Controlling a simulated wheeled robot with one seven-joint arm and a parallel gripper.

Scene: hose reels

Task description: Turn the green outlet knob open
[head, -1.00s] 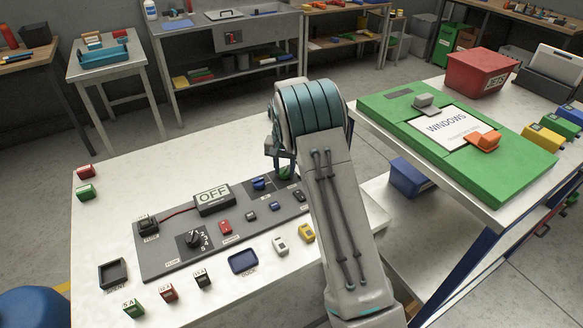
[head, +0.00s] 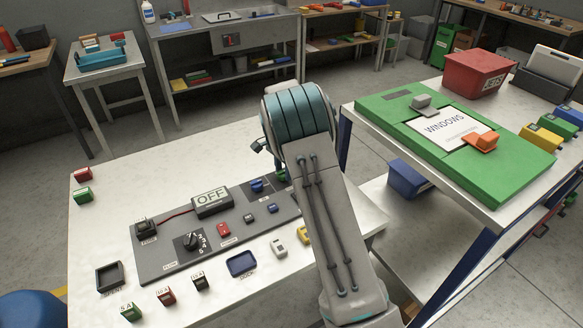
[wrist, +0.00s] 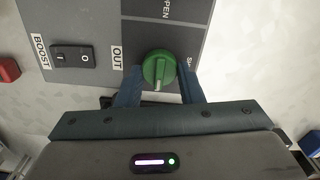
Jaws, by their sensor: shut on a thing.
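The green outlet knob (wrist: 159,69) is on the grey panel, beside the OUT label, in the wrist view. Its white pointer mark faces down the picture. Part of an OPEN label shows above and right of it, and a partly covered label starting "S" is just to its right. My gripper (wrist: 160,88) has its two blue fingers on either side of the knob and is shut on it. In the head view, only a sliver of the green knob (head: 282,176) shows; my arm hides most of the gripper.
A black BOOST rocker switch (wrist: 73,57) is left of the knob. In the head view, the OFF display (head: 212,202), a black dial (head: 188,241) and several small switches share the panel. A green board (head: 400,117) lies on the table at right.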

